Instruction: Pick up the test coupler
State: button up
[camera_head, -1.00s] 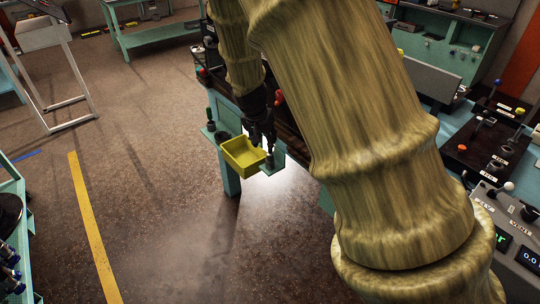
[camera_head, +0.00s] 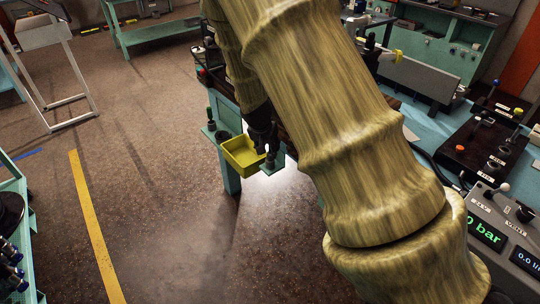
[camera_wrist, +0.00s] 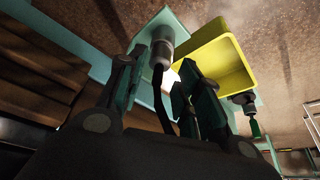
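The test coupler appears to be the grey metal cylinder with a dark lower end (camera_wrist: 162,46) in the wrist view, on a teal plate (camera_wrist: 143,88). In the head view a dark upright piece (camera_head: 270,160) stands on the teal plate at the right of the yellow bin. My gripper (camera_wrist: 156,72) is open, with one finger on each side of the cylinder and gaps visible. I cannot tell whether either finger touches it. In the head view my gripper (camera_head: 264,142) is dark and small, just above that plate, partly hidden by my arm.
A yellow bin (camera_head: 239,158) sits close beside my gripper; it also shows in the wrist view (camera_wrist: 222,58). A second teal holder with a dark, green-topped part (camera_head: 211,122) is left of it. The bench (camera_head: 450,128) with control boxes is at right.

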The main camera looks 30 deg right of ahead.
aim_at(270, 155)
jog(key=shift+p+x, duration=0.45)
jog(key=shift+x, duration=1.45)
grip_shut()
